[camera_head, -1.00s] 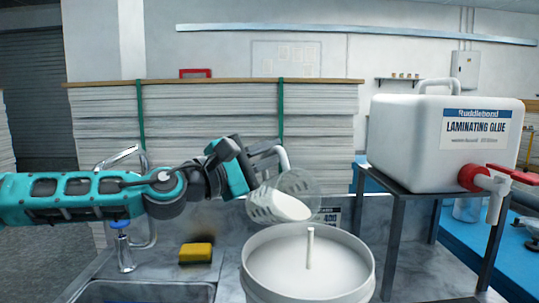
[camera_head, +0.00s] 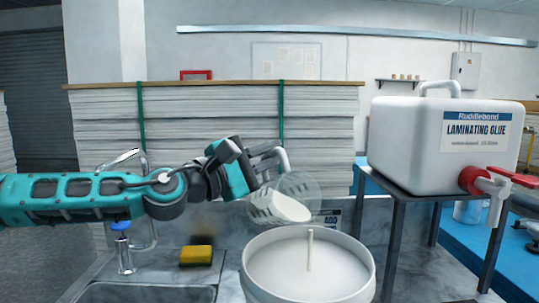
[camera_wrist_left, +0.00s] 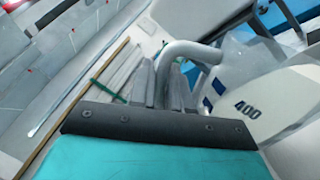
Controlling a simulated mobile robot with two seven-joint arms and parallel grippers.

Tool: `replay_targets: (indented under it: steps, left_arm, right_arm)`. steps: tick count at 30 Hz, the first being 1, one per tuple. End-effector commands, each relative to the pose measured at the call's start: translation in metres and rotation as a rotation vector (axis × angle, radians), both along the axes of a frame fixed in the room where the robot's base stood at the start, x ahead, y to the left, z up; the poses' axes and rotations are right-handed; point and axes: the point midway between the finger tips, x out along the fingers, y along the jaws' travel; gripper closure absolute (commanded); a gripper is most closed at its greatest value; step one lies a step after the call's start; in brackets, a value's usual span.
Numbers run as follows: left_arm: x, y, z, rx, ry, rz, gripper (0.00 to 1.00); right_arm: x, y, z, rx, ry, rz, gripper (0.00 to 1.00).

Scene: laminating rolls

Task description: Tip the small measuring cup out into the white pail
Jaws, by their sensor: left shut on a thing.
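My left gripper (camera_head: 270,160) is shut on the handle (camera_wrist_left: 190,52) of a clear measuring cup (camera_head: 262,203). The cup is tilted with its mouth to the right, and white liquid (camera_head: 290,208) lies in it. It is above the white pail (camera_head: 262,291), near the back of its rim, apart from it as far as I can tell. I see no clear stream falling. The pail holds white liquid, and a pale stick (camera_head: 310,250) stands up in it. My right gripper is not in view.
A large white glue container (camera_head: 420,150) with a red tap stands on a dark metal stand (camera_head: 397,235) at right. Stacked sheets (camera_head: 210,115) stand behind.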

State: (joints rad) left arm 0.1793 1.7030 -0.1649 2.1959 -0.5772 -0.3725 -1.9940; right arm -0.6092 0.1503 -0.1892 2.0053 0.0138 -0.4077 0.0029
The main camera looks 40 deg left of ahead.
Motion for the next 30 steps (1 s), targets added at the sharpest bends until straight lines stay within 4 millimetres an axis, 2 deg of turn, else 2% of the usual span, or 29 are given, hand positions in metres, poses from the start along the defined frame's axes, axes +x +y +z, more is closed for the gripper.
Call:
replay_targets:
  steps: [14,30]
  left_arm:
    - [-0.006,-0.013,0.015,0.120,-0.053,0.000,1.00]
    - [-0.006,-0.014,0.015,0.133,-0.059,0.001,1.00]
  right_arm:
    - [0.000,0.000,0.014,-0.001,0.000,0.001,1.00]
    - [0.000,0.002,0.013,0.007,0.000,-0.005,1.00]
